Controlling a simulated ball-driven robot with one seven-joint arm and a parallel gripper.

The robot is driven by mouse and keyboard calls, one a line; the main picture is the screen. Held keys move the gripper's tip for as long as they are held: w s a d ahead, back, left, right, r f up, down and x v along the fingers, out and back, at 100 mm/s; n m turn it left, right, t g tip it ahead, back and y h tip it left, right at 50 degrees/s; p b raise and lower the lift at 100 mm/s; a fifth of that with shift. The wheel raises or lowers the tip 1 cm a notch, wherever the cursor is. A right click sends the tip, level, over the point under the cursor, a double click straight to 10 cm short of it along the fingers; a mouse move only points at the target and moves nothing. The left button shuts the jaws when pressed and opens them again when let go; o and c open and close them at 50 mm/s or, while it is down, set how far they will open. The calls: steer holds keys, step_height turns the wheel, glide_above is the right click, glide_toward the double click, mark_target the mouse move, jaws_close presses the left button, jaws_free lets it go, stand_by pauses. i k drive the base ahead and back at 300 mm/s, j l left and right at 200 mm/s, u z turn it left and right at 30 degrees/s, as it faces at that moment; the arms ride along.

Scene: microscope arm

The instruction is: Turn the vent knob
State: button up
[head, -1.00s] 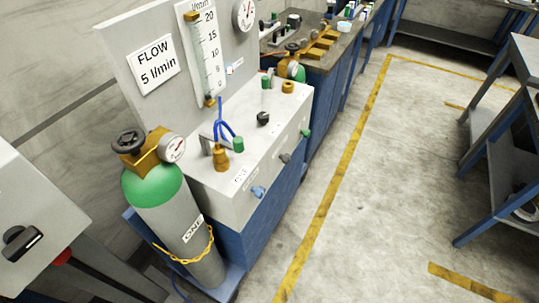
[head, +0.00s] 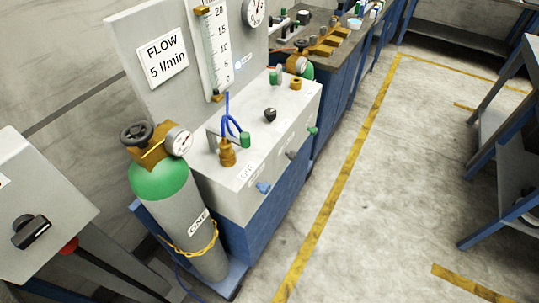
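A grey-white bench box (head: 262,168) on a blue base carries several knobs. A blue knob (head: 263,188), a grey knob (head: 291,154) and a green knob (head: 313,131) stick out of its front. A black knob (head: 270,115) and another green knob (head: 245,139) are on its top. The labels beside them are too small to read, so I cannot tell which one is the vent knob. My gripper is not in view.
A green-topped gas cylinder (head: 159,179) with a gauge stands left of the box, chained. A panel with a "FLOW 5 l/min" sign (head: 163,57) rises behind. A grey cabinet (head: 38,215) is at left. The concrete floor (head: 390,190) to the right is open; a shelf (head: 505,160) stands beyond.

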mark_target(313, 130)
steer(key=i+l, duration=0.1)
steer(key=i, duration=0.35)
steer(key=i+l+u, duration=0.1)
steer(key=i, duration=0.35)
steer(key=i+l, duration=0.2)
steer(key=i, duration=0.25)
steer(key=i+l+u, duration=0.1)
steer(key=i, duration=0.35)
